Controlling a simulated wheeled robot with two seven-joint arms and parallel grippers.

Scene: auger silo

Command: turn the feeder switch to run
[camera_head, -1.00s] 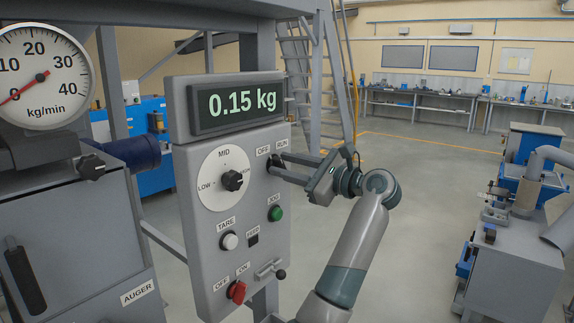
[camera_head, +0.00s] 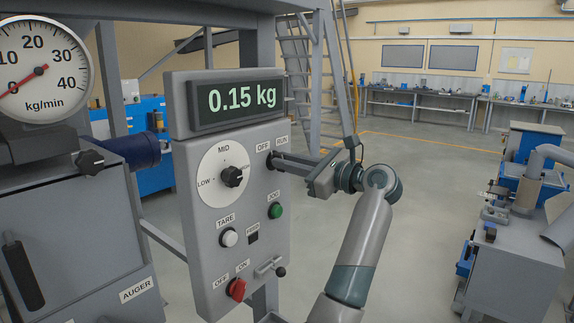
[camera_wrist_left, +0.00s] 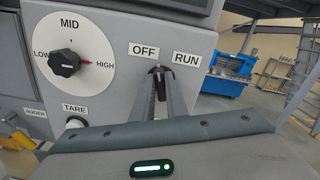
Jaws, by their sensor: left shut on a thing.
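The feeder switch (camera_wrist_left: 158,70) is a small dark knob below the OFF and RUN labels on the grey control panel (camera_head: 205,265). My left gripper (camera_head: 273,160) reaches the panel from the right, with its fingertips at the switch. In the left wrist view its two fingers (camera_wrist_left: 157,80) are shut on the switch. They cover most of it, so I cannot tell which label it points to. The OFF label (camera_head: 263,147) and RUN label (camera_head: 281,141) stay visible above the fingers. My right gripper is in neither view.
The panel also carries a black LOW-MID-HIGH knob (camera_head: 232,177), white TARE button (camera_head: 229,238), green JOG button (camera_head: 275,211) and red OFF/ON switch (camera_head: 236,289). The display (camera_head: 238,98) reads 0.15 kg. The gauge (camera_head: 40,70) reads near 0. Floor right of the panel is open.

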